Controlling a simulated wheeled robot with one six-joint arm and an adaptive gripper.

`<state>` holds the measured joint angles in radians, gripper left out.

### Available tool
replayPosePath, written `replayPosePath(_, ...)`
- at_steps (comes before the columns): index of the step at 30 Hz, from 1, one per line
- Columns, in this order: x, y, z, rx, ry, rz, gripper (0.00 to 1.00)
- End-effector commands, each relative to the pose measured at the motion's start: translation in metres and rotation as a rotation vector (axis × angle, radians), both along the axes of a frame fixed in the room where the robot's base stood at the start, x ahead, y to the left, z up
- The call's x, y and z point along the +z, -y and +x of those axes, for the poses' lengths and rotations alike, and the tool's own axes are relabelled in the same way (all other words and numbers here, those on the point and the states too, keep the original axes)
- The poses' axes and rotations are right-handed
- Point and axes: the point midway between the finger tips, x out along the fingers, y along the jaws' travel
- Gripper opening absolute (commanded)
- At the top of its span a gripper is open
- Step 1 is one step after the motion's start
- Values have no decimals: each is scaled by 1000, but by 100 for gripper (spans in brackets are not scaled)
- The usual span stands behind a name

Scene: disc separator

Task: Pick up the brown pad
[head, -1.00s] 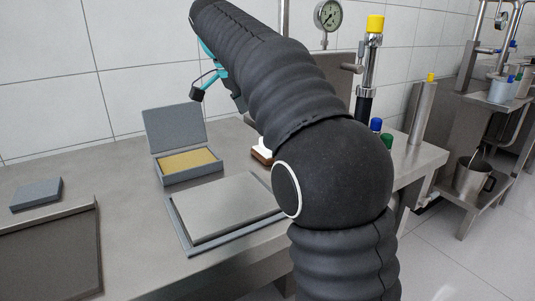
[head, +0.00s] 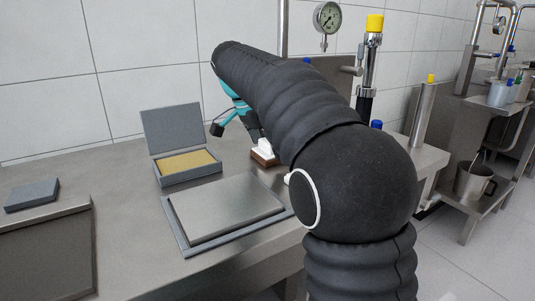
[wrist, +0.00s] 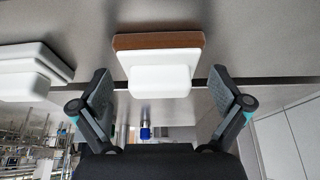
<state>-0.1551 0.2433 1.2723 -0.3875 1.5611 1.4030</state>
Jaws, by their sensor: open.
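The brown pad (head: 264,158) lies on the metal bench, to the right of the open grey box. It has a brown base with a white grip block on top, which also shows in the wrist view (wrist: 160,75). In the wrist view, my gripper (wrist: 160,88) is open, with one finger on each side of the white block and clear gaps to both. In the head view, my gripper (head: 254,132) is just above the pad, partly hidden by my arm. Whether the fingertips are level with the block I cannot tell.
The open grey box (head: 186,180) holds a yellowish pad (head: 187,163). A flat metal plate (head: 225,205) on a grey base lies in front of it. A small grey block (head: 32,194) and a dark tray (head: 45,255) are at left. A tiled wall stands behind.

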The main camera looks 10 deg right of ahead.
Motion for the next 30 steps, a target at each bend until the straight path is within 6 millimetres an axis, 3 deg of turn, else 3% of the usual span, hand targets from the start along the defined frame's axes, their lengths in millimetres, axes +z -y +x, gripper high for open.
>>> replayPosePath(2,0,0,0,0,0,0,100)
replayPosePath(8,0,0,0,0,0,0,52)
replayPosePath(9,0,0,0,0,0,0,48)
replayPosePath(22,8,0,0,0,1,0,48)
replayPosePath(30,48,6,-3,-3,4,0,48)
